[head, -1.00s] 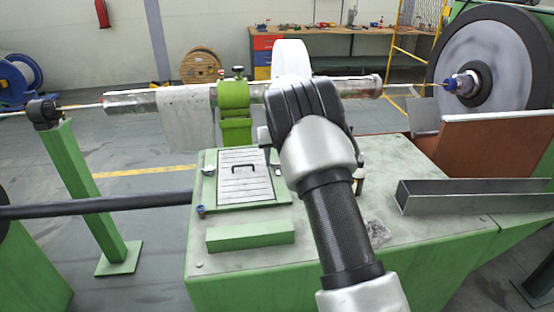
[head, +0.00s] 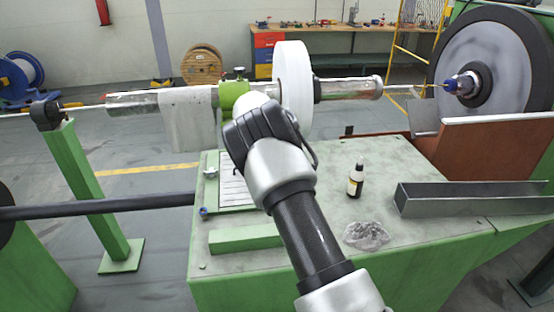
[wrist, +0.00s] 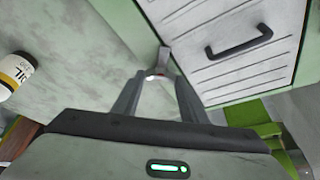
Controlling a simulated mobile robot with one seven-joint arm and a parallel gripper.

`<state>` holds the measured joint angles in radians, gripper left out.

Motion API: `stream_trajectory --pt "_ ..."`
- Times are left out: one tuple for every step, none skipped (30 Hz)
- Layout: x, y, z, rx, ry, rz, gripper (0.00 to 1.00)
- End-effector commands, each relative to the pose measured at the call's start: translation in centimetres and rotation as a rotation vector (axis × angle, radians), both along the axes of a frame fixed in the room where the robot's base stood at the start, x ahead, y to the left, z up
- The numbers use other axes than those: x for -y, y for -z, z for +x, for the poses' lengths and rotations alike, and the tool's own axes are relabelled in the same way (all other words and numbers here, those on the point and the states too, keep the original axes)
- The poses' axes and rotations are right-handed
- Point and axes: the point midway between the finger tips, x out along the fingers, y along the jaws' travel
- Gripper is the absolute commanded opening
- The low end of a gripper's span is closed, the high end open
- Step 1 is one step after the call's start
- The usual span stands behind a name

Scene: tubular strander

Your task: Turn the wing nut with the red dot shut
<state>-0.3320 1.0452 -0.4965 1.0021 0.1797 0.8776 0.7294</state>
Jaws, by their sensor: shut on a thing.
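The wing nut (wrist: 164,58) is a small grey piece at the edge of the ribbed hatch lid (wrist: 225,25), partly hidden by my fingertips. My gripper (wrist: 157,77) is shut on it. A faint reddish spot shows at the fingertips, too small to be sure it is the dot. In the head view my own arm hides the fingertips, this wing nut and the right part of the lid (head: 236,192). Another wing nut (head: 209,172) shows at the lid's left edge. The lid has a dark handle (wrist: 239,42).
A dark bottle (head: 355,181) and a crumpled clear bag (head: 366,235) stand on the green bench (head: 400,165). A green bar (head: 246,238) lies in front. The white disc (head: 292,88) and tube (head: 348,89) are behind my arm. A metal channel (head: 470,197) lies at right.

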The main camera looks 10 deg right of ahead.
Motion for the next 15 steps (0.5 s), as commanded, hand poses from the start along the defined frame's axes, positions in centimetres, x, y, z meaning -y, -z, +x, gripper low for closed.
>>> stream_trajectory --pt "-0.1 -0.12 0.07 0.0 0.043 -0.002 0.17" --pt "-0.12 -0.09 0.11 0.0 0.071 -0.002 0.17" --pt "-0.12 -0.14 0.14 0.0 0.109 -0.002 0.17" --pt "-0.1 -0.12 0.13 0.0 0.138 -0.002 0.17" --pt "-0.1 -0.13 0.17 -0.001 0.167 -0.003 0.17" --pt "-0.12 -0.18 0.19 0.0 0.205 -0.002 0.17" --pt "-0.12 -0.14 0.2 0.0 0.233 -0.002 0.17" --pt "-0.15 -0.19 0.22 0.0 0.262 -0.002 0.17" --pt "-0.17 -0.19 0.23 -0.001 0.299 -0.002 0.17" --pt "-0.2 -0.24 0.28 0.001 0.327 -0.001 0.17" --pt "-0.2 -0.23 0.29 0.0 0.355 -0.001 0.17" --pt "-0.19 -0.25 0.3 0.0 0.39 -0.001 0.17" --pt "-0.17 -0.19 0.28 -0.001 0.411 0.0 0.17" --pt "-0.18 -0.18 0.29 0.0 0.429 0.001 0.17" --pt "-0.22 -0.19 0.3 0.0 0.45 0.001 0.17"
